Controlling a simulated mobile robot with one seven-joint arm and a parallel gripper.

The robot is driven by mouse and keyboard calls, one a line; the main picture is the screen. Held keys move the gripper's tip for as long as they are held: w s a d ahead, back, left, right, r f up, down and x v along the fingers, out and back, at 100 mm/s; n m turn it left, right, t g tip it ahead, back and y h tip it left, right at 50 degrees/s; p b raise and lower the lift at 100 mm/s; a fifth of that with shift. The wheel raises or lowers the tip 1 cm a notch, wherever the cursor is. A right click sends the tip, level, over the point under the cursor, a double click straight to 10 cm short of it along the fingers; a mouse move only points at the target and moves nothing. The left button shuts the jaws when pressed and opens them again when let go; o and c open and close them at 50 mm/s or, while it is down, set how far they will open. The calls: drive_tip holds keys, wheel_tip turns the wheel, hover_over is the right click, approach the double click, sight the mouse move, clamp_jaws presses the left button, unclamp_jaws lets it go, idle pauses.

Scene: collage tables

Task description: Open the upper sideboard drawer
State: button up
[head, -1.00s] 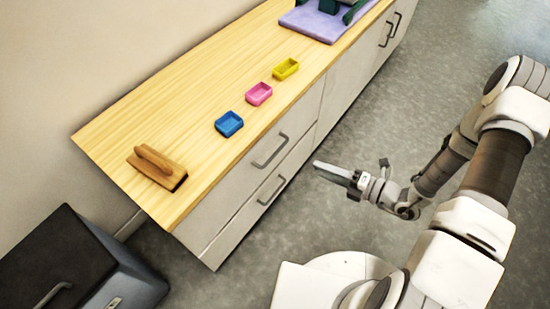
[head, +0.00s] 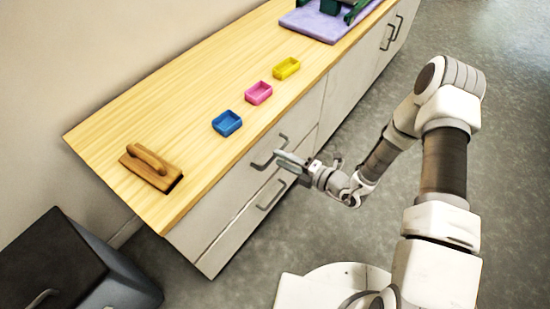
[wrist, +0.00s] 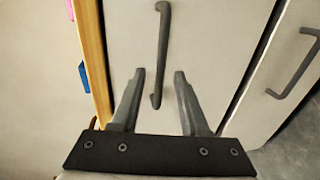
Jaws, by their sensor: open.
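The sideboard (head: 185,228) has a light wood top and grey fronts. Its upper drawer (head: 229,186) is closed and has a dark bar handle (head: 264,160), partly hidden by my gripper in the head view. My gripper (head: 280,157) is at the upper drawer front, by this handle. In the wrist view the two fingers of my gripper (wrist: 158,75) are spread open. The upper handle (wrist: 159,50) runs up the picture between and beyond the fingertips, with no clear contact. The lower drawer's handle (wrist: 294,72) is at the right.
On the top are a wooden block with a handle (head: 151,166), a blue tray (head: 227,123), a pink tray (head: 258,93) and a yellow tray (head: 286,68). A purple mat (head: 300,24) lies farther back. A dark bin (head: 60,265) stands at lower left. Floor to the right is clear.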

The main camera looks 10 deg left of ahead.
drive_tip(key=shift+b+x, duration=0.3)
drive_tip(key=shift+x, duration=1.3)
drive_tip(key=shift+c, duration=0.2)
clamp_jaws()
